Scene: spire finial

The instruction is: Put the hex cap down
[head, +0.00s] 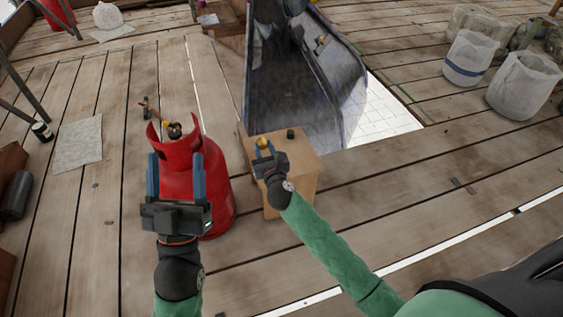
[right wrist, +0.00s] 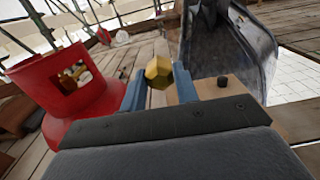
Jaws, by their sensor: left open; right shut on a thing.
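The hex cap (head: 263,143) is a small gold, faceted piece. My right gripper (head: 264,149) is shut on it, and in the right wrist view the hex cap (right wrist: 158,72) sits between the blue fingers. It is over the left part of a small wooden box (head: 303,153); I cannot tell the gap beneath it. My left gripper (head: 175,162) is open and empty, in front of or above the red gas bottle (head: 215,193); I cannot tell whether it touches.
A small dark round piece (head: 290,133) stands on the box, right of my right gripper. A dark metal chute (head: 300,90) rises behind the box. White buckets (head: 470,58) stand at the far right. Plank floor (head: 420,190) is clear to the right.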

